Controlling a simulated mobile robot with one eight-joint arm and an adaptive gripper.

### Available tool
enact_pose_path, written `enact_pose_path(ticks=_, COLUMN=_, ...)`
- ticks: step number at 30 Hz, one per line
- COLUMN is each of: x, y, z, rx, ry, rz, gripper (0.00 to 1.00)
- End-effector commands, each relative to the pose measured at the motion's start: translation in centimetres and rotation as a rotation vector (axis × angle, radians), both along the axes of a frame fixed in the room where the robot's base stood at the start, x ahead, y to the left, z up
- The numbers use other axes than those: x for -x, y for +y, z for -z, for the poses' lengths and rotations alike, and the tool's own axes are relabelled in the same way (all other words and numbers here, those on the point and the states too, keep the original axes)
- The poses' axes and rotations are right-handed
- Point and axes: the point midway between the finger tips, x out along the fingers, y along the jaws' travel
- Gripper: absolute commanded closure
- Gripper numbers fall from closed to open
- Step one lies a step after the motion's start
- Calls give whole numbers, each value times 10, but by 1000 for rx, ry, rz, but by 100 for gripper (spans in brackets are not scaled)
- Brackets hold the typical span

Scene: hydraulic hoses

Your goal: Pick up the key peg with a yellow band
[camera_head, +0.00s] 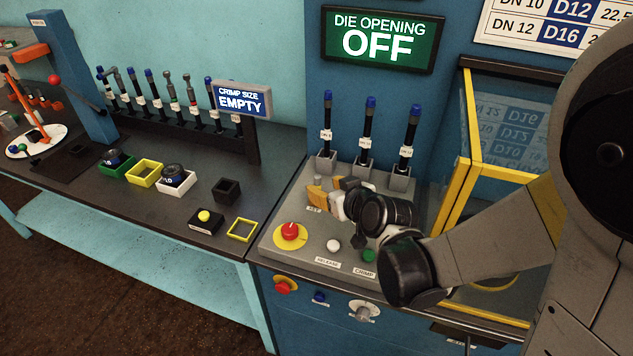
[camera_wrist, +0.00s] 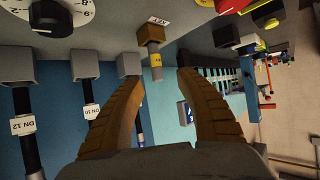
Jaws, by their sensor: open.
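The key peg (camera_wrist: 156,66) is a grey peg with a yellow band, standing in a small brown block (camera_wrist: 150,35) beside a KEY label. My gripper (camera_wrist: 160,78) is open, its two tan fingers on either side of the line to the peg. The peg is just ahead of the fingertips, roughly centred between them; contact cannot be told. In the head view, my gripper (camera_head: 333,191) is low over the grey panel (camera_head: 300,258) near the KEY label (camera_head: 314,210).
Three upright blue-capped hoses (camera_head: 367,130) stand in grey holders close behind my gripper. A red knob (camera_head: 290,231), a white button (camera_head: 333,244) and a green button (camera_head: 368,256) are on the panel. A yellow-framed guard (camera_head: 467,150) is at right.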

Motion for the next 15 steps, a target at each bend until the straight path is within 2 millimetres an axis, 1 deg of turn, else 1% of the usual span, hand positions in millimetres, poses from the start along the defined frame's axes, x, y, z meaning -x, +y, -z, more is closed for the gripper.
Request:
enact_pose_path(ticks=1, x=-4, y=2, z=4, rx=0, ry=0, rz=0, gripper=57)
enact_pose_path(ticks=8, x=-18, y=7, z=9, rx=-1, ry=0, rz=0, gripper=57)
enact_pose_path(ticks=12, x=-39, y=12, z=16, rx=0, ry=1, rz=0, gripper=57)
enact_pose_path(ticks=15, x=-51, y=18, z=23, rx=0, ry=1, rz=0, gripper=57)
